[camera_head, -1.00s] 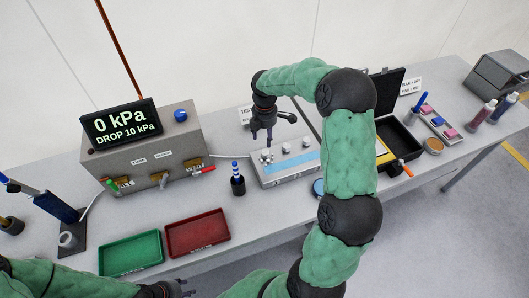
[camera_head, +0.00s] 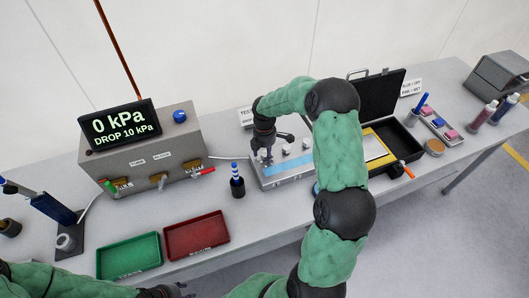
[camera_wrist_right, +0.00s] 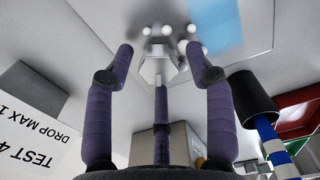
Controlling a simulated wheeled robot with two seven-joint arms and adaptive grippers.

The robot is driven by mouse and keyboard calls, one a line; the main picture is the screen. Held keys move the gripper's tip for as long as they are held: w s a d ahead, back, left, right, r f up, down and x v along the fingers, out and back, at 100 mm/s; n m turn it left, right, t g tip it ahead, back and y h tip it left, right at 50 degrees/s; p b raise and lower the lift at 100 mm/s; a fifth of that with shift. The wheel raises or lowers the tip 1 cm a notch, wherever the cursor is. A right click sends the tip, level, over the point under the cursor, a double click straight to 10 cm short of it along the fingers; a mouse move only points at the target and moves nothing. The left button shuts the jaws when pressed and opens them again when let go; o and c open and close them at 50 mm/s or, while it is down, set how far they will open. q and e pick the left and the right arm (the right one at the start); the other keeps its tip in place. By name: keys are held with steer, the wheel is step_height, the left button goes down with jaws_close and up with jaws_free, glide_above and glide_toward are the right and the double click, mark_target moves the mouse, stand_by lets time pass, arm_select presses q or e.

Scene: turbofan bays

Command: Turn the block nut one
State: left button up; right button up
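The grey metal block (camera_head: 290,180) with a pale blue strip lies on the bench. Small round metal fittings (camera_head: 288,149) stand on its top. My right gripper (camera_head: 265,161) is over the block's left end, pointing down. In the right wrist view the right gripper (camera_wrist_right: 162,62) has its fingers spread. A pale hex nut (camera_wrist_right: 158,70) shows between the fingertips, with gaps on both sides. I cannot read which number it bears. My left gripper (camera_head: 178,291) shows only partly at the bottom edge, away from the block; its fingers are unclear.
A grey pressure box (camera_head: 150,165) reading 0 kPa stands at the left. A blue-and-white striped tool in a black holder (camera_head: 237,187) stands close left of the block. Green (camera_head: 129,257) and red (camera_head: 196,236) trays lie in front. An open black case (camera_head: 400,135) is at the right.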

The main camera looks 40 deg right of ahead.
steer(key=c, duration=0.9)
jaws_close()
steer(key=shift+a+f+m, duration=0.1)
steer(key=shift+m, duration=1.3)
steer(key=m, duration=0.3)
steer(key=shift+m+b, duration=0.4)
steer(key=m, duration=0.5)
steer(key=shift+m+b, duration=0.4)
steer(key=shift+w, duration=0.1)
